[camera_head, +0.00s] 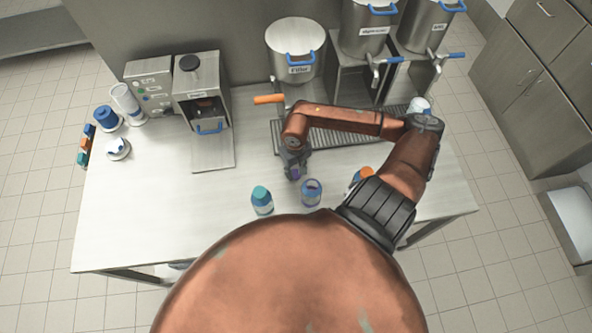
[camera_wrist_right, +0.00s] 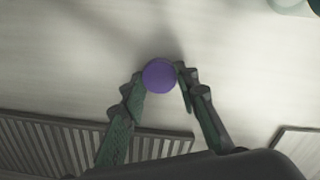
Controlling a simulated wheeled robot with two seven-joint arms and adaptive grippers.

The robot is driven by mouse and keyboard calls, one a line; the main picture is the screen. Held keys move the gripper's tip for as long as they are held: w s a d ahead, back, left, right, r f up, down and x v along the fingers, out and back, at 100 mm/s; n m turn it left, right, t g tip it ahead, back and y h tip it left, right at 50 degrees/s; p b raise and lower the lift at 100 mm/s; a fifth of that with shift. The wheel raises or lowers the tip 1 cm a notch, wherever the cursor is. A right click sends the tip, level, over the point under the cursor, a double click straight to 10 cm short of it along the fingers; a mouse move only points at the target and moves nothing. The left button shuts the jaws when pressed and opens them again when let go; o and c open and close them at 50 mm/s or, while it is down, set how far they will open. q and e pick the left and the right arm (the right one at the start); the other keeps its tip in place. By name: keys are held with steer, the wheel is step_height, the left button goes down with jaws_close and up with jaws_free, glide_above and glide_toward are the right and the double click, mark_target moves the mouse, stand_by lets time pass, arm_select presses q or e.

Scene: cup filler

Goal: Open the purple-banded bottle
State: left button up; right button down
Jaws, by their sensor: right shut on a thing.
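The purple-banded bottle (camera_head: 311,194) stands upright on the table in the head view, and its top looks uncapped and dark inside. My right gripper (camera_head: 294,168) is just to the left of and behind that bottle, apart from it. It is shut on a round purple cap (camera_head: 295,175). In the right wrist view the purple cap (camera_wrist_right: 159,76) sits between the fingertips, with pale table surface around it. The bottle is not in the wrist view. My left gripper is not in view.
A teal-capped bottle (camera_head: 262,201) stands left of the open one. An orange-capped bottle (camera_head: 361,175) is partly hidden by my right arm. A drip grate (camera_head: 335,138) and the filler pot (camera_head: 295,48) are behind. The table's left middle is clear.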

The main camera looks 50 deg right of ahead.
mark_target(296, 173)
steer(key=shift+f, duration=0.2)
steer(key=c, duration=1.5)
jaws_free()
steer(key=shift+r, duration=0.1)
steer(key=shift+r, duration=0.3)
step_height(296, 173, up, 12)
steer(key=b, duration=0.1)
steer(key=shift+f, duration=0.15)
